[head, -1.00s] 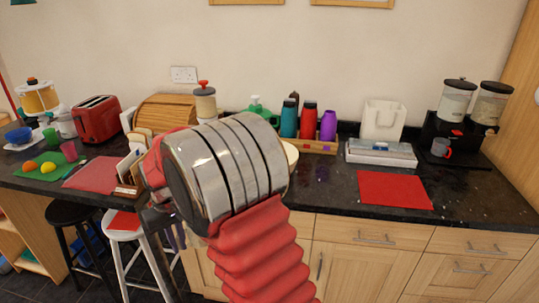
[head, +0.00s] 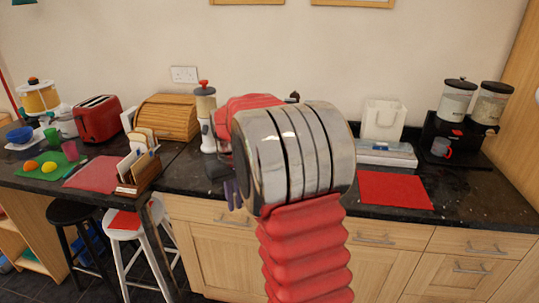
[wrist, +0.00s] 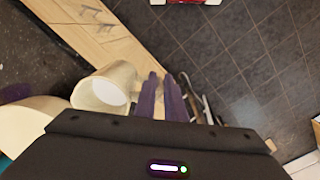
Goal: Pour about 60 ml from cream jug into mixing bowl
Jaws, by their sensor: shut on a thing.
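In the wrist view the purple fingers of my gripper (wrist: 161,98) are closed together beside the cream jug (wrist: 118,78). The jug is a pale cream vessel with white contents showing in its round mouth. The grip point, probably at its handle, is hidden between the fingers. A larger cream rounded vessel, likely the mixing bowl (wrist: 28,122), shows at the left edge of the wrist view, left of the jug and partly cut off by my gripper body. In the head view my gripper (head: 231,196) shows only its purple fingertips; my arm hides the jug and bowl.
A red mat (head: 394,190) lies clear at right. A white holder (head: 383,120) stands behind it. Stools (head: 125,225) stand below the left counter.

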